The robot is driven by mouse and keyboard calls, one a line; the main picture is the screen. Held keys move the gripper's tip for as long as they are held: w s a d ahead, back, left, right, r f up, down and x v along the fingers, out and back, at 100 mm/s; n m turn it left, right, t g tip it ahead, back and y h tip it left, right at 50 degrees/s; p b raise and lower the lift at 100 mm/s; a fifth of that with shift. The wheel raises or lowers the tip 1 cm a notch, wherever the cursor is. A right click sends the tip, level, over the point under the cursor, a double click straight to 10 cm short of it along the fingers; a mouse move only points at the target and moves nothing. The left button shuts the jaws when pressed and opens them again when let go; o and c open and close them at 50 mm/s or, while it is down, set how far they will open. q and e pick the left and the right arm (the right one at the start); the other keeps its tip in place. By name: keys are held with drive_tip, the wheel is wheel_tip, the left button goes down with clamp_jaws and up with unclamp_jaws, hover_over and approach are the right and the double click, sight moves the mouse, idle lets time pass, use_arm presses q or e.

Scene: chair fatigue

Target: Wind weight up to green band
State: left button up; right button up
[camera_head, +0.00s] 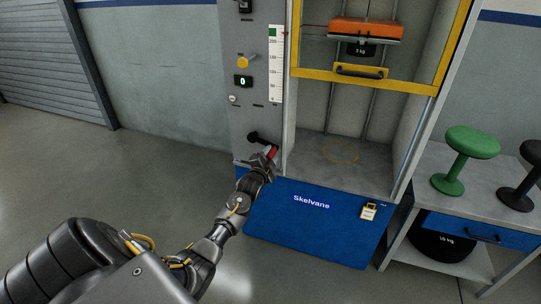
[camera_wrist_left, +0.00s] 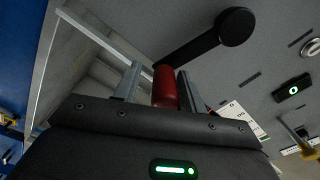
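The orange weight (camera_head: 365,29) hangs high in the test bay, with a black kg-marked block (camera_head: 361,50) beneath it. The white scale (camera_head: 276,75) has a green band (camera_head: 273,31) at its top; a small red pointer (camera_head: 285,33) sits beside it at about that height. The black crank (camera_head: 262,140) has a red handle (camera_head: 272,153), also in the left wrist view (camera_wrist_left: 165,88). My left gripper (camera_head: 268,160) is at the handle. Its fingers (camera_wrist_left: 160,80) stand either side of it, with a gap on the left. My right gripper is not in view.
A yellow-framed guard (camera_head: 365,80) covers the upper bay. The panel has a yellow knob (camera_head: 243,62) and a green display (camera_head: 243,81) reading 0. Right, a bench (camera_head: 480,195) holds a green stool (camera_head: 466,155) and a black one (camera_head: 519,190). Floor at left is clear.

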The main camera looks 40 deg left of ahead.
use_arm(q)
drive_tip(key=shift+o, duration=0.3)
drive_tip(key=shift+r, duration=0.15)
drive_tip(key=shift+s+d, duration=0.15)
drive_tip(key=shift+s, duration=0.2)
drive_tip(key=v, duration=1)
drive_tip(key=shift+p, duration=0.4)
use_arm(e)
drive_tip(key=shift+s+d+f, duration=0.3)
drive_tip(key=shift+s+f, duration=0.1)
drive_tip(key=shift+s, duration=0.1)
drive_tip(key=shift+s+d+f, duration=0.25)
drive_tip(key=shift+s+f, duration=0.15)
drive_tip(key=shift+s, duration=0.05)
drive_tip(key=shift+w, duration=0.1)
